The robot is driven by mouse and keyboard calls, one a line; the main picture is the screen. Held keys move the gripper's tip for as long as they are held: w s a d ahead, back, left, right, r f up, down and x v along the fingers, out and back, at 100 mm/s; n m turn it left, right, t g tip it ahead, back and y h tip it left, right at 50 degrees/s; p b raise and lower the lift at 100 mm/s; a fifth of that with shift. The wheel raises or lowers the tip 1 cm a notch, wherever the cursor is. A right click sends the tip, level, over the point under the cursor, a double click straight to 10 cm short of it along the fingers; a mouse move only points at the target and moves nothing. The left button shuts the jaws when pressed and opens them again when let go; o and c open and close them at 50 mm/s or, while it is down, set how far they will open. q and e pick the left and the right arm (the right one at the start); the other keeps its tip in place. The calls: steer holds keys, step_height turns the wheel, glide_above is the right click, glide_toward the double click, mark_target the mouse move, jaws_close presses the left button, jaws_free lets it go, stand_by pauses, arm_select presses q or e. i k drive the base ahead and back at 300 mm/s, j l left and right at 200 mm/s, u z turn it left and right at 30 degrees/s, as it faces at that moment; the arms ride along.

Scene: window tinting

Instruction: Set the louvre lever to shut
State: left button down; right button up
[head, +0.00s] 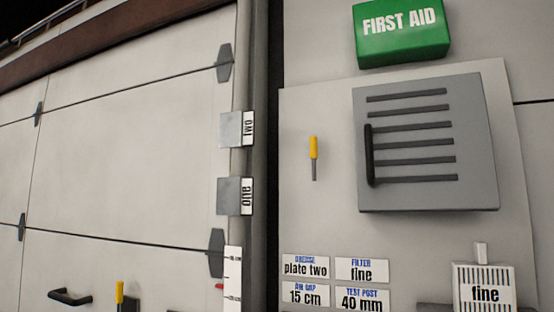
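A grey louvre panel (480,140) with several dark horizontal slats is mounted on the pale wall plate at the right in the head view. A small lever with a yellow grip (313,148) stands upright on the plate, left of the panel, with its grey stem below the grip. A black vertical bar handle (370,155) is on the panel's left side, across the slat ends. No open or shut marking shows beside either one, so I cannot tell which is the louvre lever. Neither of my grippers is in view.
A green first aid box (403,30) is above the panel. Below are several labels (306,267) and a "fine" filter box (486,290). Plates marked one (235,196) and two (236,129), a black handle (70,297) and another yellow grip (119,291) are left.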

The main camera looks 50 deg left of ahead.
mark_target(313, 140)
steer(key=u, duration=1.25)
steer(key=j, duration=0.3)
steer(key=i+j, duration=0.1)
steer(key=j, duration=0.2)
